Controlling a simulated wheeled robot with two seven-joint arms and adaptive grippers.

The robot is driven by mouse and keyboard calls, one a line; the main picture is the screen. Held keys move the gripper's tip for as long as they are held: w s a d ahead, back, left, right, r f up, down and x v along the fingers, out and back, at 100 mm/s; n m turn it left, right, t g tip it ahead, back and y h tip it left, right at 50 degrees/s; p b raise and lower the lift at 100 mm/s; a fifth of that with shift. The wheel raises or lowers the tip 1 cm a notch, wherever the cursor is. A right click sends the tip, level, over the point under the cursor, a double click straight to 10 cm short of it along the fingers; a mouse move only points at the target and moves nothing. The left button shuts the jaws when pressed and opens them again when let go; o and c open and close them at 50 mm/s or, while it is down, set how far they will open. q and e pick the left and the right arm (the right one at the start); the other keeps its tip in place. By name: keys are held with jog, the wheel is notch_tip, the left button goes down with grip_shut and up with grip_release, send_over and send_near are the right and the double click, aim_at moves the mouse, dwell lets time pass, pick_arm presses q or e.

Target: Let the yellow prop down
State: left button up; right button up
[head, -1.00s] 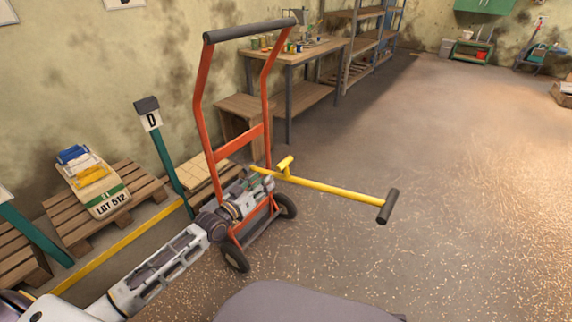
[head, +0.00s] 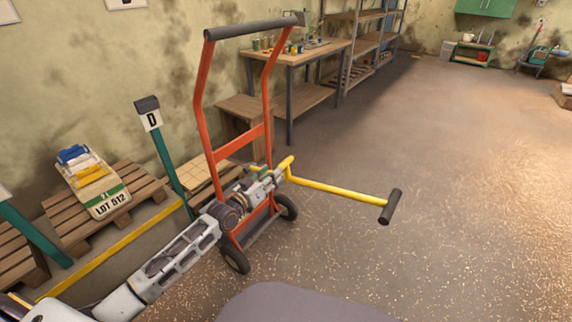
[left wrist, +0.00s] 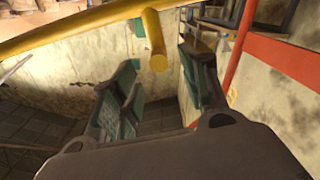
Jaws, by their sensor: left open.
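The yellow prop (head: 335,187) is a bar sticking out to the right from an orange hand truck (head: 240,143), with a dark grip-like end (head: 390,207) and a short peg (head: 287,163) near its inner end. My left gripper (head: 274,176) is at the inner end, by the peg. In the left wrist view the prop (left wrist: 70,30) crosses the top left, and its peg (left wrist: 154,38) points down in line with the gap between the open fingers (left wrist: 160,85). Contact cannot be told. The prop's joint on the truck is hidden behind my gripper. My right gripper is not seen.
The hand truck stands upright on two wheels. Pallets (head: 130,190) with a sack marked LOT 512 (head: 106,202) and a green post with sign D (head: 165,150) are at left. A workbench (head: 300,57) stands behind. The floor at right is clear.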

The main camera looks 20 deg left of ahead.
aim_at(284, 164)
pick_arm(q)
jog(key=b+x, duration=0.1)
jog(key=x, duration=0.4)
jog(key=shift+w+d+b, duration=0.1)
jog(key=shift+b, duration=0.2)
jog(key=shift+b+x, duration=0.45)
jog(key=shift+x, duration=0.9)
jog(key=shift+w+d+f, duration=0.1)
jog(key=shift+w+d, duration=0.05)
jog(key=shift+w, duration=0.25)
jog(key=shift+w+d, duration=0.1)
jog(key=shift+w, duration=0.15)
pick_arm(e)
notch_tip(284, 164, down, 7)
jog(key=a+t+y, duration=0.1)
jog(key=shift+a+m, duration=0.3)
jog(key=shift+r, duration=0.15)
pick_arm(q)
grip_shut()
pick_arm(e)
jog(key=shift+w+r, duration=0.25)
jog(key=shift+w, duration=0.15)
